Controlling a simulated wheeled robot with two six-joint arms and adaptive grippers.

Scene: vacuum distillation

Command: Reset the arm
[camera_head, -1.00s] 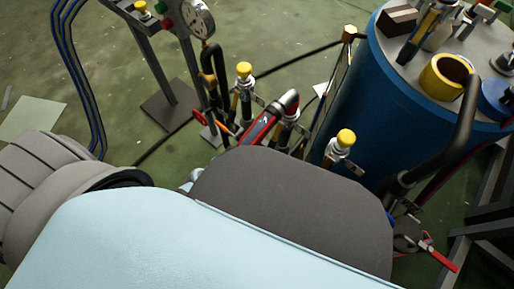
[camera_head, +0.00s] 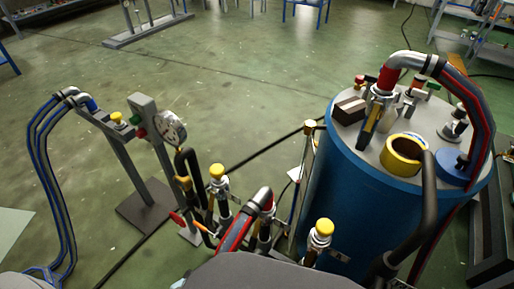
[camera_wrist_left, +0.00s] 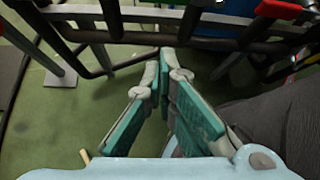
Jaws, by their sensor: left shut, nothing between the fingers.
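My left gripper (camera_wrist_left: 164,70) shows in the left wrist view, with its green and grey fingers brought together at the tips. It is shut and holds nothing. Dark pipes and bars run just beyond the fingertips. In the head view only a dark grey rounded part of my own arm (camera_head: 275,272) shows at the bottom edge, and no gripper is visible there. My right gripper is in neither view.
A large blue tank (camera_head: 355,205) with pipes and a yellow ring (camera_head: 403,160) on its lid stands at the right. Yellow-capped valves (camera_head: 218,178), a pressure gauge (camera_head: 172,130) and blue hoses (camera_head: 48,170) stand at the centre and left. Open green floor (camera_head: 230,75) lies behind.

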